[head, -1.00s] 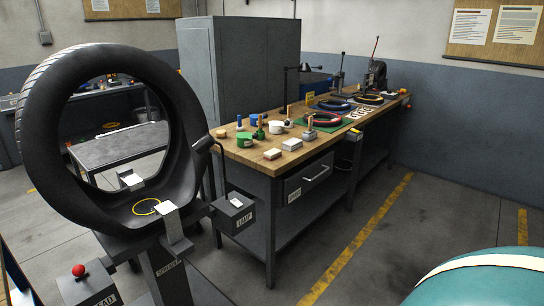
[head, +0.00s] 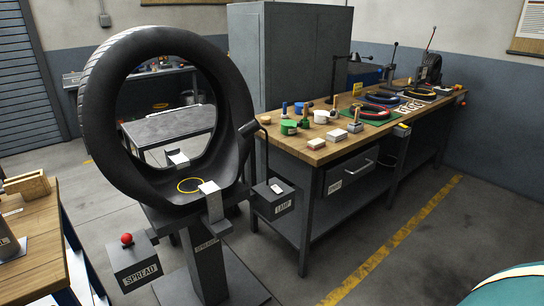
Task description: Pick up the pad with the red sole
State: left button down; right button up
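The workbench (head: 375,140) stands right of centre in the head view, with several small items on its wooden top. A grey block with an upright wooden handle (head: 355,127) stands near the front edge, with a low grey block (head: 337,135) left of it and a pale block (head: 316,143) further left. No red sole can be made out on any of them; their undersides are hidden. Neither of my grippers shows in the view.
A tyre (head: 100,110) stands upright on a stand with a red-knobbed SPREAD box (head: 136,270) and a LAMP box (head: 283,207), left of the bench. Another wooden table (head: 35,250) is at the lower left. Floor (head: 410,255) before the bench is clear.

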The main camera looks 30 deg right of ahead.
aim_at(317, 144)
jog(key=i+l, duration=0.15)
jog(key=l, duration=0.2)
jog(key=i+l, duration=0.2)
jog(key=l, duration=0.15)
jog(key=i+l+u, duration=0.1)
jog(key=l, duration=0.25)
jog(key=i+l, duration=0.4)
jog(key=l, duration=0.3)
